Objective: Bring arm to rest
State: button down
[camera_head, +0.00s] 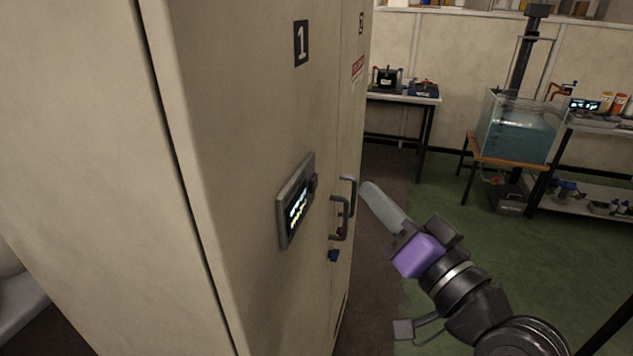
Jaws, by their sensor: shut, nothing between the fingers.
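My arm reaches in from the lower right with a purple block-shaped section near its wrist. My gripper (368,188) is shut and empty, its pale fingers pointing up and left. It appears close to the handles (342,215) of the beige cabinet (230,150) in the picture; whether it touches them I cannot tell.
The tall cabinet fills the left, with a lit display panel (297,202) on its side. At the back are a small table (428,97) with devices and a glass water tank (519,127) on a wooden stand. A shelf unit (590,188) stands far right. Green floor between is clear.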

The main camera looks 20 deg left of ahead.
jog(key=d+r+m+t+h, duration=0.2)
jog(key=d+t+h, duration=0.15)
jog(key=d, duration=0.25)
jog(key=s+d+f+m+t+h, duration=0.1)
jog(key=s+d+f+t+h, duration=0.2)
jog(key=s+d+f+h, duration=0.6)
jog(key=s+d+f+g, duration=0.2)
jog(key=s+f, duration=0.3)
jog(key=s, duration=0.5)
jog(key=s+d+f+n+g, duration=0.1)
jog(key=s+d+f+g, duration=0.1)
jog(key=s+f, duration=0.4)
jog(key=s+d+f+g, duration=0.2)
jog(key=s+d+f, duration=0.2)
jog(key=s, duration=1)
jog(key=shift+f+n+h, duration=0.4)
jog(key=shift+f+h, duration=0.05)
jog(key=shift+f, duration=0.5)
